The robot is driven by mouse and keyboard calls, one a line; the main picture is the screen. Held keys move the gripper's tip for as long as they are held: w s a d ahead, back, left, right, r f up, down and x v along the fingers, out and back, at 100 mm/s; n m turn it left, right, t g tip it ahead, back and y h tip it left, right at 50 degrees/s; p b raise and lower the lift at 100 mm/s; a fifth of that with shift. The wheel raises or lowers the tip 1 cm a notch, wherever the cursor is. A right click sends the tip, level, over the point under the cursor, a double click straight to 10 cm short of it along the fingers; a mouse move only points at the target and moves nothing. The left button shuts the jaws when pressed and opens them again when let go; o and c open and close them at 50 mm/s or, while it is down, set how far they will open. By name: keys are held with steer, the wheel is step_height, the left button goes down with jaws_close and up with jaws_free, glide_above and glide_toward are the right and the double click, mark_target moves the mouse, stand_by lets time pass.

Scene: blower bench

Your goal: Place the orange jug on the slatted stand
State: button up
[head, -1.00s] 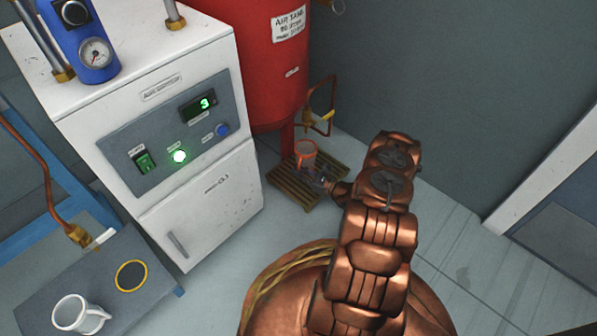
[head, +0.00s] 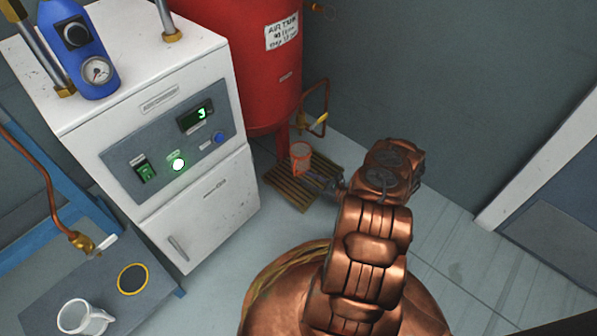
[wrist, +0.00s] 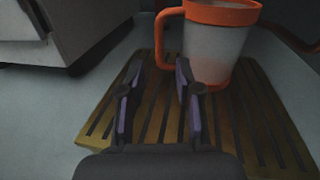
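The orange jug (head: 300,158) has a pale body with an orange rim and handle. It stands upright on the slatted stand (head: 283,192), at the foot of the red tank. In the wrist view the jug (wrist: 216,45) appears to rest on the slats of the stand (wrist: 105,118), towards its far side. My gripper (wrist: 160,66) is open, its two fingers apart and low over the slats. The jug's handle is ahead of the gap between the fingertips, close to the right one; I cannot tell whether they touch. In the head view my gripper (head: 332,186) is right of the jug.
The red tank (head: 265,70) and a copper pipe with a brass fitting (head: 320,125) are close behind the stand. A white cabinet (head: 205,215) stands to the left. A white mug (head: 82,317) is on a low grey table (head: 60,282). The floor to the right is clear.

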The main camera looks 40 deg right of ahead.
steer(key=p+v, duration=0.1)
steer(key=v, duration=0.4)
steer(key=shift+s+d+p, duration=0.1)
steer(key=shift+s+p, duration=0.15)
steer(key=shift+p, duration=0.05)
